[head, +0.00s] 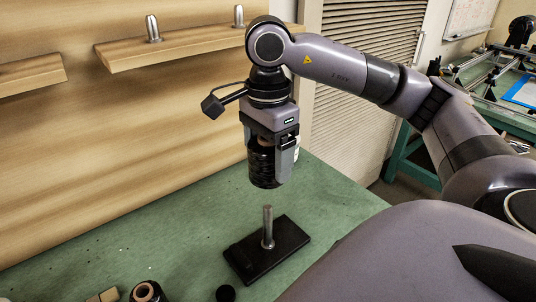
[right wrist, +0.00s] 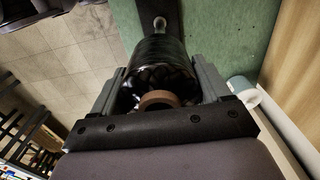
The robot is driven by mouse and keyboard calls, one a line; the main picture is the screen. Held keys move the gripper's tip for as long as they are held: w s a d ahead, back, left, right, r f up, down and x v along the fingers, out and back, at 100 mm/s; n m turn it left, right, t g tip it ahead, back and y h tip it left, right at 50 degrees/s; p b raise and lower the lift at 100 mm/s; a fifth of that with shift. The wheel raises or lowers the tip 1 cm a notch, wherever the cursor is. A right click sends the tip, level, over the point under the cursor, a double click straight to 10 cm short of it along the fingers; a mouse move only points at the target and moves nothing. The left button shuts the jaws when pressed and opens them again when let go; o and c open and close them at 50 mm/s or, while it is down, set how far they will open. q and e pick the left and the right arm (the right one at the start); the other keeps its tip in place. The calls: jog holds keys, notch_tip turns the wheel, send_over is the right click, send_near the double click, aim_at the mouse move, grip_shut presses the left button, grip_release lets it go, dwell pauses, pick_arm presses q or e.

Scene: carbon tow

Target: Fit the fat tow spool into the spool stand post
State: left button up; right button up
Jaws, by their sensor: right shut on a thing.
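The fat tow spool (head: 262,166) is black and upright in the head view, held by my right gripper (head: 272,150). In the right wrist view the spool (right wrist: 160,65) lies between the two fingers, with its brown core end (right wrist: 158,99) near the palm. The spool stand (head: 267,250) is a black base on the green table with an upright metal post (head: 268,225). The spool hangs above the post, apart from it in the head view. The post's tip (right wrist: 160,23) shows beyond the spool in the right wrist view. My left gripper is not in view.
Another dark spool with a brown core (head: 147,291), a small black round piece (head: 226,293) and a tan block (head: 104,295) lie at the table's front edge. A wooden shelf (head: 180,48) with metal pegs is on the back wall. The green table (head: 190,225) is clear left of the stand.

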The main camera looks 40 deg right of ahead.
jog(key=b, duration=0.5)
send_over(268, 206)
jog(key=shift+f, duration=2.75)
jog(key=shift+f, duration=0.1)
jog(key=shift+f+b, duration=0.35)
jog(key=shift+b, duration=0.15)
jog(key=shift+f+b, duration=1)
jog(key=shift+f, duration=0.15)
jog(key=shift+f+b, duration=0.6)
jog(key=shift+f, duration=0.1)
jog(key=shift+f+b, duration=0.85)
jog(key=shift+f, duration=0.1)
jog(key=shift+f+b, duration=0.35)
jog(key=shift+f, duration=0.05)
